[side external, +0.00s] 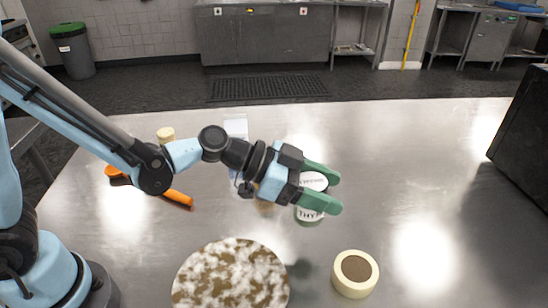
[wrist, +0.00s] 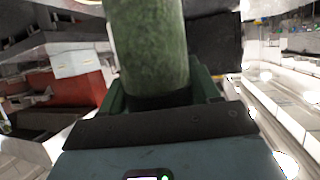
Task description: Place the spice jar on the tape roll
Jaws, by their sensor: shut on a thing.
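The spice jar (side external: 309,213) has a white lid and a label with dark letters starting "THY", with green contents. My gripper (side external: 325,189) has green fingers shut around the jar, one on each side. The jar is above the metal table, but I cannot tell its exact height. In the wrist view the jar (wrist: 150,50) shows as a mottled green cylinder between the fingers. The tape roll (side external: 343,284) is cream with a brown core. It lies flat on the table, nearer the camera and a little right of the jar.
A round, mottled brown-and-white item (side external: 230,275) lies left of the tape roll. An orange-handled tool (side external: 178,197) lies under my arm. A small pale-topped item (side external: 166,133) and a white item (side external: 236,128) are behind. A black box (side external: 525,140) stands far right. The table's right middle is clear.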

